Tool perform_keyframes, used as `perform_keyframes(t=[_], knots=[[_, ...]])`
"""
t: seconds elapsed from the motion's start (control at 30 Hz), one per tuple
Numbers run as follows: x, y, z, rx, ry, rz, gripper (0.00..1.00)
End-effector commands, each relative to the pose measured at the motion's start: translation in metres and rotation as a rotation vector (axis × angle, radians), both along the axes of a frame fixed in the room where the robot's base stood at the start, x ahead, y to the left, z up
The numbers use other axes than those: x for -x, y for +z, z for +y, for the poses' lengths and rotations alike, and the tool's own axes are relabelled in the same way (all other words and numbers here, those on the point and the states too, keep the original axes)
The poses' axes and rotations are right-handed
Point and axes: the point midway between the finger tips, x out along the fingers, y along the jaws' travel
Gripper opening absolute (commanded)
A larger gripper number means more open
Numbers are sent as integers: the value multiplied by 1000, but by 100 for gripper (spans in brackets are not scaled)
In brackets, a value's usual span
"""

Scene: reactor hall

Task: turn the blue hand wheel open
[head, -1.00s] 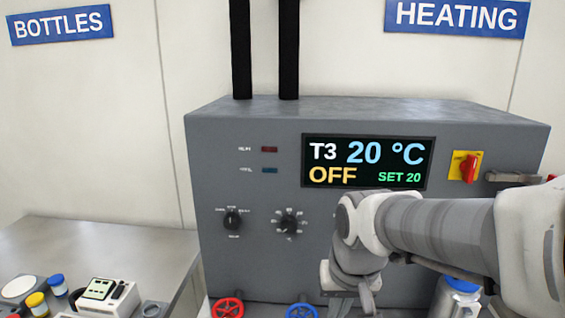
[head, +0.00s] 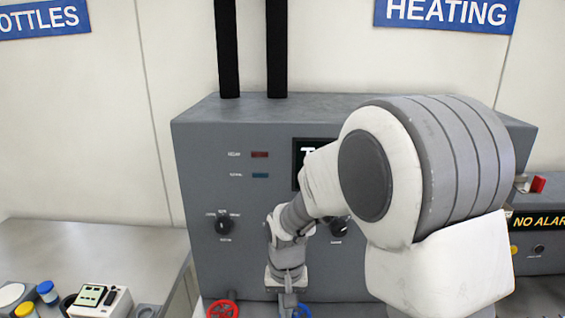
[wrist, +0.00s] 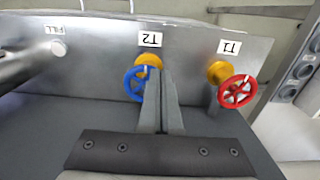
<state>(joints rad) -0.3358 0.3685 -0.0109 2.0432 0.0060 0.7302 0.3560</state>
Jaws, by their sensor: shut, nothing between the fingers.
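The blue hand wheel (wrist: 133,84) sits on a yellow valve body (wrist: 149,63) under the T2 label in the wrist view. Its right part is hidden behind my gripper (wrist: 160,75), which is shut and empty, its fingertips in front of the wheel's right side. I cannot tell whether they touch it. In the head view only a bit of the blue wheel (head: 303,311) shows at the bottom edge, beside my gripper (head: 287,306), whose fingertips are not clearly seen there.
A red hand wheel (wrist: 236,92) under the T1 label stands close by on the right in the wrist view. A FILL label (wrist: 58,30) is at the left. The grey heating cabinet (head: 200,270) stands behind my arm; a bench (head: 100,250) with bottles is at the left.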

Motion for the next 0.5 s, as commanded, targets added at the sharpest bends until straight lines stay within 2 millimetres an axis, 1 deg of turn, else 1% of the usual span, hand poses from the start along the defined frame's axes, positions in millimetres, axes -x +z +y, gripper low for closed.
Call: perform_keyframes(t=[0.03, 0.3, 0.4, 0.5], knots=[[0, -11, 0, 0, 0, 1, 0], [0, -45, 0, 0, 0, 1, 0], [0, -51, 0, 0, 0, 0, 0], [0, -53, 0, 0, 1, 0, 0]])
